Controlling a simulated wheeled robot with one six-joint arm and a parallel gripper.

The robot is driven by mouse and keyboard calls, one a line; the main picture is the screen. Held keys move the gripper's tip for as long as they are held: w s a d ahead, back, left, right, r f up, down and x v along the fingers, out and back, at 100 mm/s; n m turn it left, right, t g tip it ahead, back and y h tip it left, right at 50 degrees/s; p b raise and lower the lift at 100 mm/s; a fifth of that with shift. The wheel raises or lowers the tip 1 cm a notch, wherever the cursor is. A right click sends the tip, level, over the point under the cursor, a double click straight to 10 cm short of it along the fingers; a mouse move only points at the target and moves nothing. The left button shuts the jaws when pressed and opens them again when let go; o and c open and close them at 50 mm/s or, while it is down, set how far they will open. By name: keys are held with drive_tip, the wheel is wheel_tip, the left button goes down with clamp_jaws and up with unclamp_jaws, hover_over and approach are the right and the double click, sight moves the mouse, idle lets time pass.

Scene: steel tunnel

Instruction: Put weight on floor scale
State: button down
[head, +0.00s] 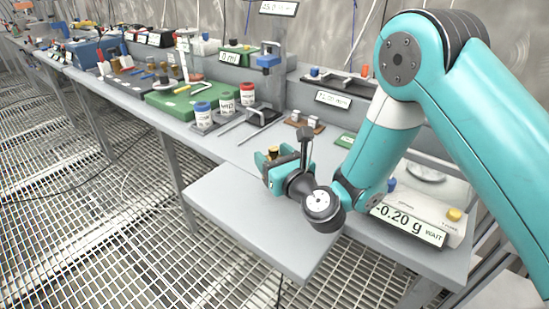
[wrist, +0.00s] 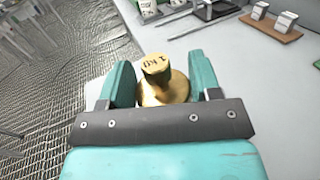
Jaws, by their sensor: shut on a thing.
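My gripper (head: 275,172) is shut on a brass weight (wrist: 165,88). The weight's knob carries an upside-down "1 kg" mark in the wrist view, and its wide base sits between the two teal fingers (wrist: 163,85). In the head view only the brass top (head: 272,153) shows above the fingers. The gripper is near the bench's front edge, over or just behind a flat grey platform (head: 235,225) that juts out in front. I cannot tell if that platform is the floor scale, nor whether the weight touches a surface below.
A bench balance (head: 455,215) reading "-0.20 g WAIT" stands at right, partly behind my arm. Labelled jars (head: 225,103), a green case (head: 187,97) and small weights on a brown block (head: 303,121) are on the bench (head: 250,148). Grated floor (head: 90,220) lies left.

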wheel_tip(320, 180, up, 16)
drive_tip(key=p, duration=1.4)
